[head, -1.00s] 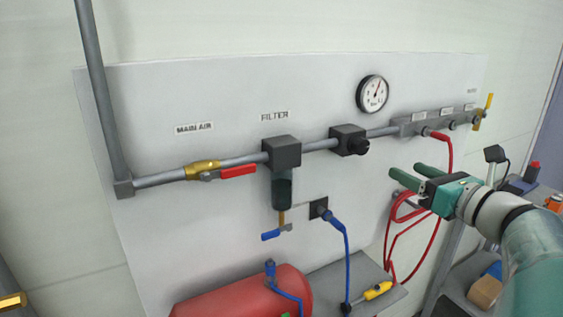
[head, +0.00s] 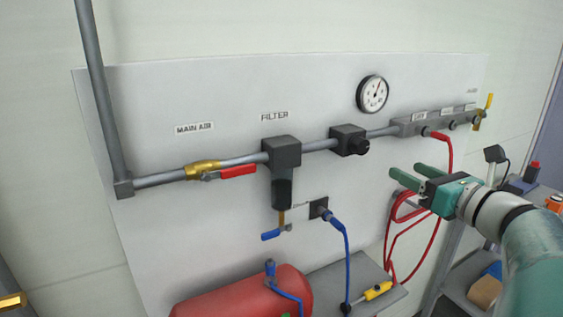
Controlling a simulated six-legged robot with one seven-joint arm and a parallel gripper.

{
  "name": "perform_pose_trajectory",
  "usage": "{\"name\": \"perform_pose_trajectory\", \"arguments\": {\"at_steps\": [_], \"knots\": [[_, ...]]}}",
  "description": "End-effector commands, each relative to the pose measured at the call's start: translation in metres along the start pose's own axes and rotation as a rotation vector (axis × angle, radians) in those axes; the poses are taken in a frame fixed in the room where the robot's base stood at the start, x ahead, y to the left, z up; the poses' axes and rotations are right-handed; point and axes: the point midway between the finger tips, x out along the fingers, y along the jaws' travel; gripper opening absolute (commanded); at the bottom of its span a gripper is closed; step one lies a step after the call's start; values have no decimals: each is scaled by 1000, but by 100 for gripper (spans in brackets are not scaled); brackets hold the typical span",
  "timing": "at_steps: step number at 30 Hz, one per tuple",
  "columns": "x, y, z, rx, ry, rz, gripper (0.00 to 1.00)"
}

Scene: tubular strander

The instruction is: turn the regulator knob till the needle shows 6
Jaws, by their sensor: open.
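The regulator is a dark block (head: 348,138) on the grey pipe, with a round black knob (head: 361,148) facing out from it. The round white gauge (head: 372,94) with a dark rim is on the panel above and right of the regulator. Its needle points up and slightly right; the numbers are too small to read. My gripper (head: 405,171) is open and empty, its two green fingers pointing left. In the picture it is to the right of and below the knob, apart from it. Nothing hides the knob or the gauge.
A filter (head: 281,155) and a red-handled valve (head: 236,172) are on the pipe to the left. A manifold (head: 420,123) with a red hose (head: 447,150) is to the right. Coiled red hoses hang behind and below my gripper. A red tank (head: 245,293) is below.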

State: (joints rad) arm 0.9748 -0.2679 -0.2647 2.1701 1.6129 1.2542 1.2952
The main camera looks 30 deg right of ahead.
Motion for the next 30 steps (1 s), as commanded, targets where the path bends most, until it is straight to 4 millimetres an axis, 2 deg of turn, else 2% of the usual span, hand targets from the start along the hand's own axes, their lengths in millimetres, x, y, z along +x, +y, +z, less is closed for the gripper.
{"name": "perform_pose_trajectory", "arguments": {"at_steps": [15, 17, 24, 30], "knots": [[0, 0, 0, -8, 0, 1, 58], [-2, -1, 0, -43, 0, 7, 58], [-14, -7, 1, -329, -4, 42, 58], [-5, -8, 1, -372, -4, 47, 58]]}}
